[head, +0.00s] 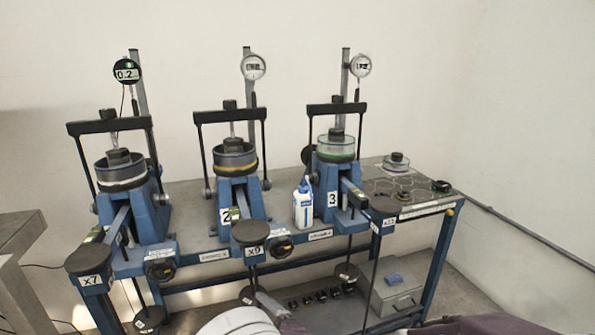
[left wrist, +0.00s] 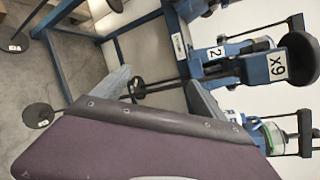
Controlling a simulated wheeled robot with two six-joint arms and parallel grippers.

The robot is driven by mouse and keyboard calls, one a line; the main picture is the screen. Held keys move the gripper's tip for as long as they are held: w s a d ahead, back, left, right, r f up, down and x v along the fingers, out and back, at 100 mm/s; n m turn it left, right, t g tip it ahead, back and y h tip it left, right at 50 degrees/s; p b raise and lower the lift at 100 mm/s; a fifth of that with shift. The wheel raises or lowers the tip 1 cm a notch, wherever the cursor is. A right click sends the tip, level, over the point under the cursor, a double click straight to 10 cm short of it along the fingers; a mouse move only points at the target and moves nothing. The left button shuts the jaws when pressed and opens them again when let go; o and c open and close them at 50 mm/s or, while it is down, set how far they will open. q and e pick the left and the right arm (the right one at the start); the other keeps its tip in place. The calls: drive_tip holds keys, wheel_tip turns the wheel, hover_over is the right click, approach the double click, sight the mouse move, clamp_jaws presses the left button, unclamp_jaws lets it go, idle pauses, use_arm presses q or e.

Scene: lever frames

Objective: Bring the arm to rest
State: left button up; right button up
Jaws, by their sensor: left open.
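Three blue lever frames stand in a row on the bench: the left one (head: 145,205), the middle one (head: 238,195) marked 2, and the right one (head: 330,180) marked 3. Each has a black crossbar and a gauge above. My left gripper (left wrist: 157,84) is open and empty in the left wrist view, its two fingers apart past the dark purple housing. The X9 disc (left wrist: 299,60) is to the right of the fingers, apart from them. In the head view only a little of my left arm shows at the bottom edge. My right gripper is not in view.
A white bottle (head: 303,205) stands between frames 2 and 3. Black discs, X7 (head: 88,259) and X9 (head: 251,233), jut from the bench front. Hanging weights (head: 149,318) are below. A grey box (head: 396,293) sits on the lower shelf. A grey table edge (head: 20,235) is at left.

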use_arm(q)
drive_tip(key=s+a+f+n+g, duration=0.7)
drive_tip(key=s+a+g, duration=0.3)
drive_tip(key=a, duration=0.2)
drive_tip(key=s+d+f+n+g+h, duration=0.2)
drive_tip(key=s+f+n+g+h, duration=0.15)
drive_tip(key=s+n+h, duration=0.3)
drive_tip(key=w+r+n+t+h+p, duration=0.1)
drive_tip(key=r+n+p, duration=0.1)
drive_tip(key=r+p, duration=0.7)
drive_tip(key=w+d+r+n+t+h+p, duration=0.1)
drive_tip(key=w+r+n+h+p, duration=0.1)
drive_tip(key=r+p, duration=0.7)
drive_tip(key=shift+r+t+p, duration=0.3)
drive_tip(key=shift+r+t, duration=0.05)
drive_tip(key=shift+r, duration=0.25)
